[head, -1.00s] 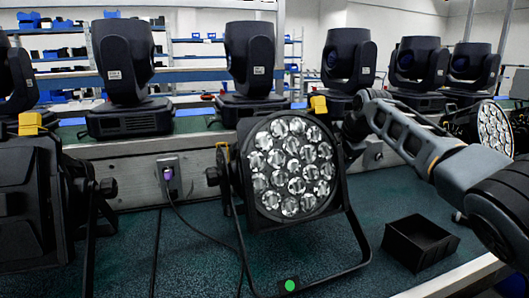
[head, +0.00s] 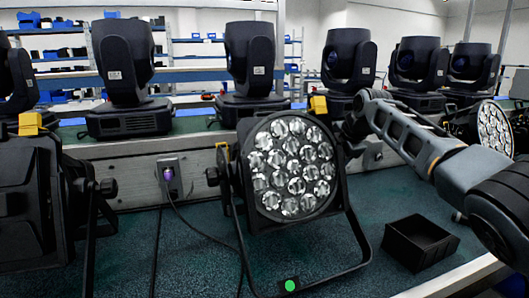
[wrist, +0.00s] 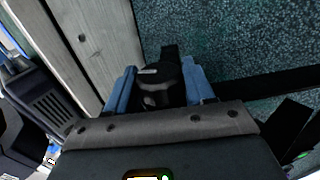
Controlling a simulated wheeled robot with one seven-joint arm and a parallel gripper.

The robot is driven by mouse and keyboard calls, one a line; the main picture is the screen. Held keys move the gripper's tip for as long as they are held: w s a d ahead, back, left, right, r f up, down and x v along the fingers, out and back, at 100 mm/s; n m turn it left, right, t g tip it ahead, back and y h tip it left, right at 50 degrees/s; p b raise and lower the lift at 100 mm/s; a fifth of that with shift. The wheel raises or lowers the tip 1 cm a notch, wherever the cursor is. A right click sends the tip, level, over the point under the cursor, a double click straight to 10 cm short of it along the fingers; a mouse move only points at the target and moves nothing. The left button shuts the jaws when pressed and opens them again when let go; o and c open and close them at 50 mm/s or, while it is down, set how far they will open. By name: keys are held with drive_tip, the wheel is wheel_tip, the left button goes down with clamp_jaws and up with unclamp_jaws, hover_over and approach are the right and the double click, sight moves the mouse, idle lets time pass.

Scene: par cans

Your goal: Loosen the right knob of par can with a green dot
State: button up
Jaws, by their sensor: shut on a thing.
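The par can with a green dot (head: 290,285) on its bracket foot stands in the middle of the head view. Its round lens face (head: 292,170) points toward the head camera, and a knob (head: 213,176) shows on its left side. My gripper is at its right side, largely hidden behind the can and my arm in the head view. In the wrist view my gripper (wrist: 160,88) has its two blue fingers on either side of the dark right knob (wrist: 158,74) and is shut on it. How loose the knob is cannot be seen.
A second par can (head: 30,190) stands close on the left, another (head: 494,128) at the far right. An open black bin (head: 420,243) sits on the table to the right. Several moving-head lamps line the shelf behind. A cable runs from a wall socket (head: 170,175).

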drive_tip(key=shift+f+t+y+b, duration=0.2)
drive_tip(key=shift+t+y+b, duration=0.3)
drive_tip(key=shift+t, duration=0.6)
drive_tip(key=shift+t+b, duration=0.4)
drive_tip(key=shift+b, duration=0.25)
drive_tip(key=shift+t+y+b, duration=0.3)
drive_tip(key=shift+t+b, duration=0.4)
drive_tip(key=shift+b, duration=0.4)
drive_tip(key=shift+a+r+t+y+b, duration=0.25)
drive_tip(key=shift+t+b, duration=0.35)
drive_tip(key=shift+b, duration=0.8)
drive_tip(key=shift+f+t+y+b, duration=0.15)
drive_tip(key=shift+t+y+b, duration=0.35)
drive_tip(key=shift+b, duration=0.9)
drive_tip(key=shift+r+t+y+b, duration=0.2)
drive_tip(key=shift+t+b, duration=1)
drive_tip(key=shift+b, duration=1.95)
drive_tip(key=o, duration=1)
drive_tip(key=shift+f, duration=0.1)
drive_tip(key=shift+o, duration=0.2)
drive_tip(key=shift+s, duration=0.1)
